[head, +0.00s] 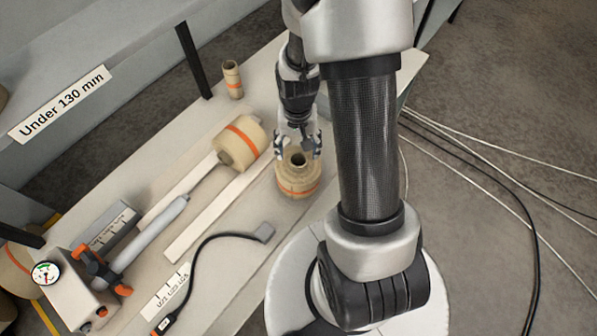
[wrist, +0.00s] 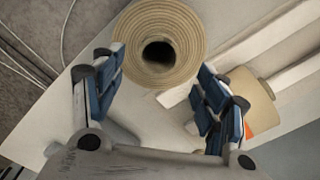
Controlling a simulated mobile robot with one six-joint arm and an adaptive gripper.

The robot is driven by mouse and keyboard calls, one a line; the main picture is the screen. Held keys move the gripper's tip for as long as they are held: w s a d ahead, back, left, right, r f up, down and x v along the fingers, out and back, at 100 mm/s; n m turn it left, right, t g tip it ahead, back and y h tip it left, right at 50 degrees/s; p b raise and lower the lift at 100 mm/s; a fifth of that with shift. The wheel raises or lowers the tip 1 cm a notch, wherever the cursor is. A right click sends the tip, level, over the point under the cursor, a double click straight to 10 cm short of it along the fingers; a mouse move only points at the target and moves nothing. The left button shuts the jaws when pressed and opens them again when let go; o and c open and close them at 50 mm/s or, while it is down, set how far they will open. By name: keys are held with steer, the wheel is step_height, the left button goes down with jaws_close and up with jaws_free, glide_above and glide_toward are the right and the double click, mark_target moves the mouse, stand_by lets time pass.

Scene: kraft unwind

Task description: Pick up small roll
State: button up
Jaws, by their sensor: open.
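A tan kraft roll (head: 298,180) with an orange band stands upright on the bench, its dark core hole facing up. It also shows from above in the wrist view (wrist: 187,45). My gripper (head: 298,146) is open just above this roll, with its fingers at either side of the roll's top. In the wrist view, the blue finger pads (wrist: 158,80) are spread apart with the roll beyond and between them.
The shaft runs to a unit with a gauge (head: 47,273) and orange clamp handles. A black cable (head: 215,237) lies on the bench. A dark post (head: 193,60) stands at the back edge. An "Under 130 mm" sign (head: 62,103) marks the shelf behind. Cables cross the floor at right.

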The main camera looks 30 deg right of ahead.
mark_target(298, 159)
steer(key=f, duration=0.3)
steer(key=f+b, duration=0.1)
steer(key=f, duration=0.1)
steer(key=shift+s+f, duration=0.1)
steer(key=shift+s, duration=0.15)
jaws_close()
stand_by(0.6)
stand_by(0.3)
